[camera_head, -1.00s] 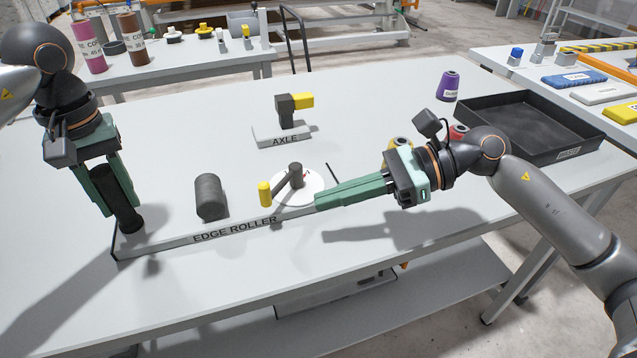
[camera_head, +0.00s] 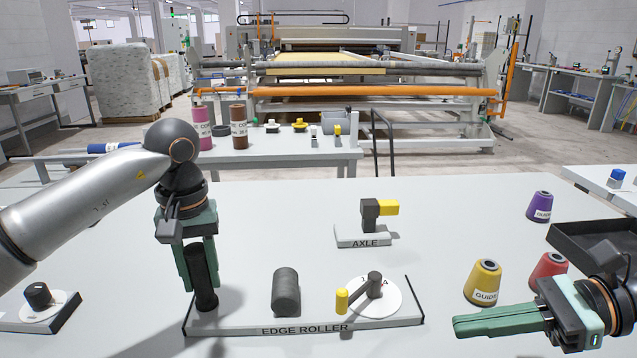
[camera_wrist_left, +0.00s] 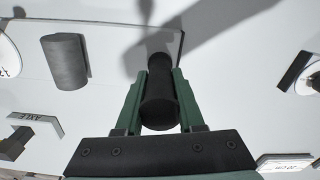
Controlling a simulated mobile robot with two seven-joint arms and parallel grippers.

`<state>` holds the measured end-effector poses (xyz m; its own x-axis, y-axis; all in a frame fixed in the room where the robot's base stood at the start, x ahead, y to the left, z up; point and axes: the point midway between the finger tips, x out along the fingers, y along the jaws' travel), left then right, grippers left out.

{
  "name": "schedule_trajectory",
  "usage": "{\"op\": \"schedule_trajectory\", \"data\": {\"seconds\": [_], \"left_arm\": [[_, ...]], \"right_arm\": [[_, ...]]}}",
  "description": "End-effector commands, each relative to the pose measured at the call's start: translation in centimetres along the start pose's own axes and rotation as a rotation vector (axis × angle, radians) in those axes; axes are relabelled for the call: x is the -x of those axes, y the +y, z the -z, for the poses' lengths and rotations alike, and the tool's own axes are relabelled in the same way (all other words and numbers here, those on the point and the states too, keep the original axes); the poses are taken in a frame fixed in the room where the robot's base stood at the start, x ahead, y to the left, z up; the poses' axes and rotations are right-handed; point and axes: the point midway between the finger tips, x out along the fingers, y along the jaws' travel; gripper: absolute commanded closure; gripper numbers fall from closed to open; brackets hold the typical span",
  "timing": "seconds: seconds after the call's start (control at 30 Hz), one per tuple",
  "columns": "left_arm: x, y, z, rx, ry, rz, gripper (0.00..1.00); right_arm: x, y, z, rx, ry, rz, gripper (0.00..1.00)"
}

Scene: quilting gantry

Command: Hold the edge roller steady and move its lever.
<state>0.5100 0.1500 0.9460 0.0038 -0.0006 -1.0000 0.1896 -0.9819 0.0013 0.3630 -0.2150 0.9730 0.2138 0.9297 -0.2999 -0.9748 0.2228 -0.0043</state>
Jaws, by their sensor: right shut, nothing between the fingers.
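The edge roller is a light grey base plate (camera_head: 235,329) labelled EDGE ROLLER. It carries a black upright handle (camera_head: 206,284) at the left, a dark grey roller (camera_head: 285,291) in the middle and a white dial (camera_head: 388,304) at the right. The lever (camera_head: 361,293) on the dial points left, with a yellow knob (camera_head: 342,301) at its end. My left gripper (camera_head: 202,287) is shut on the black handle, whose top shows between the fingers in the left wrist view (camera_wrist_left: 160,98). My right gripper (camera_head: 455,328) is shut and empty, right of the plate and apart from it.
A yellow spool (camera_head: 483,281) and a red spool (camera_head: 549,272) stand near my right gripper. A purple spool (camera_head: 539,206) and a black tray (camera_head: 590,250) are further right. An AXLE stand (camera_head: 362,237) is behind the plate. A black knob (camera_head: 38,295) is far left.

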Motion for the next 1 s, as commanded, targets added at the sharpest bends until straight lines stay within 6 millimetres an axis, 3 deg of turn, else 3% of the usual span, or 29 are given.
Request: {"op": "schedule_trajectory", "data": {"seconds": [0.03,0.3,0.63,0.77,1.0], "left_arm": [[-0.6,0.1,-0.1,-0.004,-0.009,0.004,0.58],[-0.2,0.0,-0.1,-0.001,-0.004,0.002,0.29],[0.4,0.0,0.0,0.0,-0.001,0.0,0.29],[2.3,0.0,0.1,0.001,0.001,-0.001,0.29],[7.7,0.1,0.1,0.001,0.002,0.0,0.29]], "right_arm": [[0.0,0.0,0.1,0.0,0.0,0.0,1.0],[0.0,0.0,0.0,0.0,0.0,0.0,1.0],[0.0,0.0,0.0,0.0,-0.001,0.0,1.0],[0.0,0.0,0.0,0.0,-0.001,0.0,1.0],[0.0,0.0,0.0,0.0,-0.001,0.0,1.0]]}}
